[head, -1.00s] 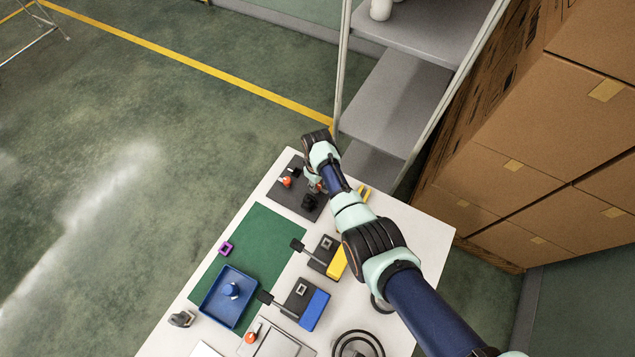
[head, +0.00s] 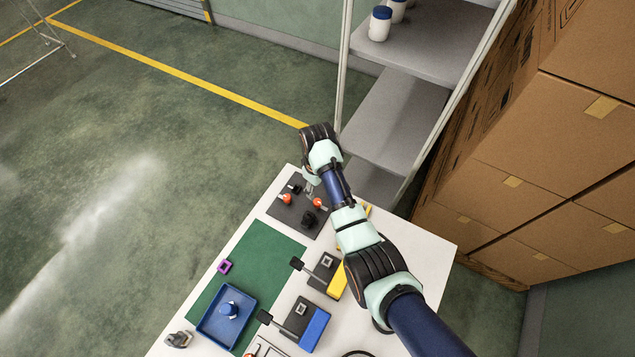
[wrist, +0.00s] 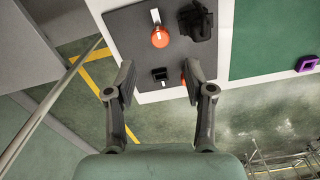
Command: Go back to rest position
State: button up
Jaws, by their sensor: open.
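My gripper (head: 308,188) is over the far end of the white table in the head view. In the wrist view my gripper (wrist: 158,82) has its two dark fingers spread apart with nothing held between them. Beneath it is a dark grey board (head: 286,215) carrying two orange-red knobs, a black clamp-like part and a small black square socket. One orange knob (wrist: 160,37) and the black part (wrist: 196,22) show clearly in the wrist view. The other knob is partly hidden behind the right finger.
The white table (head: 428,232) holds a green mat (head: 262,250), a blue tray (head: 205,325), a purple square ring (head: 225,266), and yellow (head: 338,283) and blue (head: 314,330) fixtures. A grey shelf (head: 385,115) and stacked cartons (head: 545,140) stand right. Floor at left is open.

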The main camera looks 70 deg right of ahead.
jog(key=shift+r, duration=1.35)
